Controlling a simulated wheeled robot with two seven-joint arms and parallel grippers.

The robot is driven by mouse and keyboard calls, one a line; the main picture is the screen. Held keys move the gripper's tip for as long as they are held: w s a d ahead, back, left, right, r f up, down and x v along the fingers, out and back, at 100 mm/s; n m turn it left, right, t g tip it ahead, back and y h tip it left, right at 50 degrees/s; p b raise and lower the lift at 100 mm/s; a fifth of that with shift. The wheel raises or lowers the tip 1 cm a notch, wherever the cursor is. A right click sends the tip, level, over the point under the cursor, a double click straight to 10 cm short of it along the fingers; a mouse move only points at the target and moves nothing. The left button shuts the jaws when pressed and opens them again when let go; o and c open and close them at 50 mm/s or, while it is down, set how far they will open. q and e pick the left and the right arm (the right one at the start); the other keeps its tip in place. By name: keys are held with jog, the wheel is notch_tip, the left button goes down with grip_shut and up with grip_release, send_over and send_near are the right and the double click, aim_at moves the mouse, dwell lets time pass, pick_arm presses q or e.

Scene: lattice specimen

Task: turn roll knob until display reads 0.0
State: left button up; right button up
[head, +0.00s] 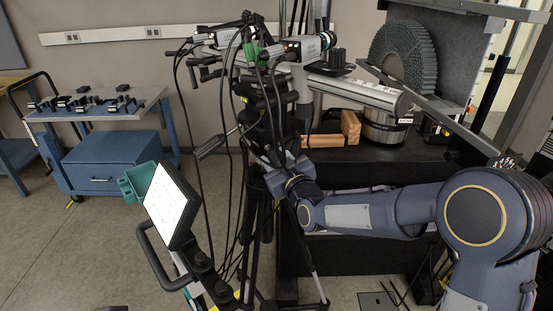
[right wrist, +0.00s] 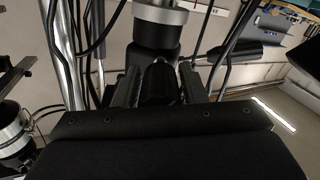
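My right gripper (head: 292,178) comes in from the right and is at the tripod head, below the cameras. In the right wrist view my two ridged fingers (right wrist: 160,90) stand close on both sides of a black knob (right wrist: 158,82), which looks like the roll knob, and appear to touch it. In the head view the gripper and cables hide this knob. A tilted panel with a white face (head: 170,205) stands at left of the tripod. I cannot read any number on it, and no legible display reading shows. My left gripper is not in view.
Cables hang around the tripod (head: 258,215). A grey cylinder (head: 360,90) and a large toothed disc (head: 403,58) are at the right, above a black bench (head: 375,155). A blue cart (head: 108,160) stands at back left. The floor between is clear.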

jog(key=c, duration=0.6)
jog(key=shift+f+m+b, duration=0.15)
jog(key=shift+m+b, duration=0.15)
jog(key=shift+b, duration=0.55)
jog(key=m+b, duration=0.9)
jog(key=b, duration=0.4)
jog(key=shift+a+m+y, duration=0.1)
jog(key=shift+m+y, duration=0.2)
jog(key=shift+y, duration=0.1)
jog(key=m+b, duration=0.5)
jog(key=m, duration=0.2)
jog(key=shift+m+b, duration=0.3)
jog(key=shift+m+y+b, duration=0.3)
jog(key=shift+m+b, duration=0.1)
jog(key=shift+m, duration=0.5)
jog(key=shift+r+m, duration=0.2)
jog(key=shift+m, duration=0.1)
